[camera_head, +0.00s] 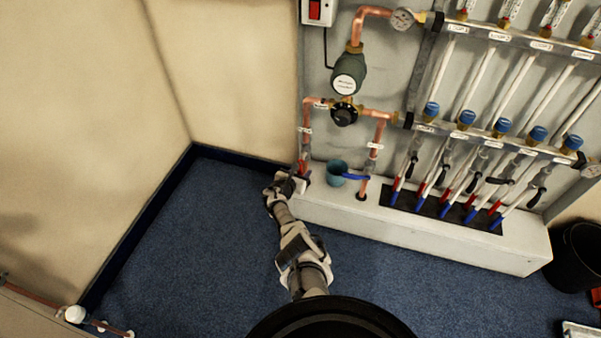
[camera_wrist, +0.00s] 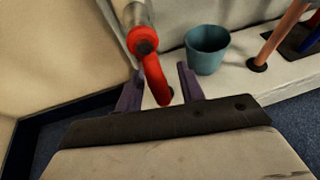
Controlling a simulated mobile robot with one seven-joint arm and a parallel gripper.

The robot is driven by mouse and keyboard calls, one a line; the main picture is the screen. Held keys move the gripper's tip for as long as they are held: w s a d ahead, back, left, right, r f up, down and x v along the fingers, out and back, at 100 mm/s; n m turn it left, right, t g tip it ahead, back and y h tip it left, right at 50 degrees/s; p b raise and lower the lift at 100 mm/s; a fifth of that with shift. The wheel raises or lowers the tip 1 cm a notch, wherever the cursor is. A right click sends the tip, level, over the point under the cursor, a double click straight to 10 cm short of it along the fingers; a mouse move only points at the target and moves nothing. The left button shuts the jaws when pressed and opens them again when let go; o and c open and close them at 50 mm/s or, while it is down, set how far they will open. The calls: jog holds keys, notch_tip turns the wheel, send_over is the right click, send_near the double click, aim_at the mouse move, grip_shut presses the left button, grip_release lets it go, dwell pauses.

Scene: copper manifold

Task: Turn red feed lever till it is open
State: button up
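The red feed lever (camera_wrist: 155,80) hangs down from its valve on the left copper pipe in the wrist view and curves toward my gripper (camera_wrist: 160,88). The two dark fingers stand apart, one on each side of the lever's lower end. A gap shows on both sides of it, so my gripper is open around the lever, not clamped. In the head view my gripper (camera_head: 297,180) is at the foot of the left pipe, and a bit of the red lever (camera_head: 303,163) shows just above it. The lever's exact angle to the pipe is hard to tell.
A teal cup (camera_wrist: 207,50) stands on the white ledge (camera_head: 420,228), right of the lever. Beyond it, a blue lever (camera_head: 356,177) sits on the right copper pipe. Several red and blue handles line the manifold farther right. A beige wall is close on the left.

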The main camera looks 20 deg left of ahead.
jog(key=p+v, duration=0.8)
jog(key=v, duration=0.6)
jog(key=shift+w, duration=0.15)
